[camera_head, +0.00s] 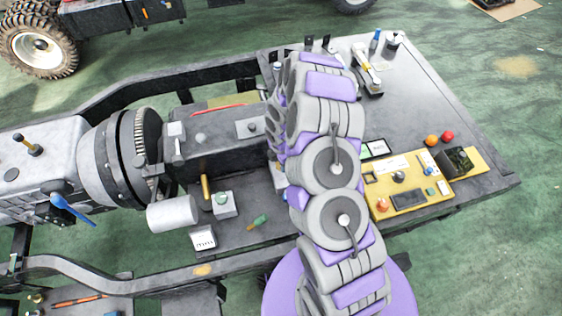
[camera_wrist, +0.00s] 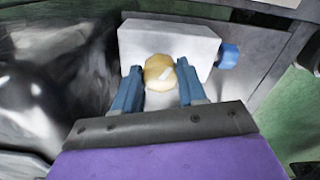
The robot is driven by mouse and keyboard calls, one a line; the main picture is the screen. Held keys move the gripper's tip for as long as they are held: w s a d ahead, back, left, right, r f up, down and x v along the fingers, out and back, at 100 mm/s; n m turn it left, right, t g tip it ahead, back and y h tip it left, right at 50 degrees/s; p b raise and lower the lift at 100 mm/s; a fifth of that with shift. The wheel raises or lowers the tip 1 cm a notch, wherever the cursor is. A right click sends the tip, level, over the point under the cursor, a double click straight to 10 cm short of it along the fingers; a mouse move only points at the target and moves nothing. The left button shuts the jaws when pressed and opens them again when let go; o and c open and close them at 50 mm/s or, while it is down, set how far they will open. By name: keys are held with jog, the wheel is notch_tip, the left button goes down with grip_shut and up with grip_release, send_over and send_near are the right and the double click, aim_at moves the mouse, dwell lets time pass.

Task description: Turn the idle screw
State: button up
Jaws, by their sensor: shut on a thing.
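In the wrist view, a round brass-coloured screw head (camera_wrist: 160,73) with a pale slot-like mark sits at the front of a light grey block (camera_wrist: 205,45). I take this to be the idle screw. My gripper (camera_wrist: 158,68) has its two blue fingers on either side of the screw head, shut on it. The fingers partly cover the block's lower front. In the head view, my arm's grey and purple links hide the gripper and the screw.
A blue knob (camera_wrist: 228,56) sticks out at the block's right side. A large dark glossy rounded part lies left. In the head view, a yellow control panel (camera_head: 464,180) and a grey table (camera_head: 440,95) lie right of my arm; a gearbox assembly (camera_head: 90,165) lies left.

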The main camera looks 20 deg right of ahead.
jog(key=shift+w+r+n, duration=0.1)
jog(key=shift+w+n, duration=0.15)
jog(key=shift+n, duration=0.05)
jog(key=o, duration=1.1)
jog(key=shift+s, duration=0.1)
jog(key=shift+c, duration=0.2)
notch_tip(320, 180, up, 17)
jog(key=p, duration=0.1)
dwell(0.4)
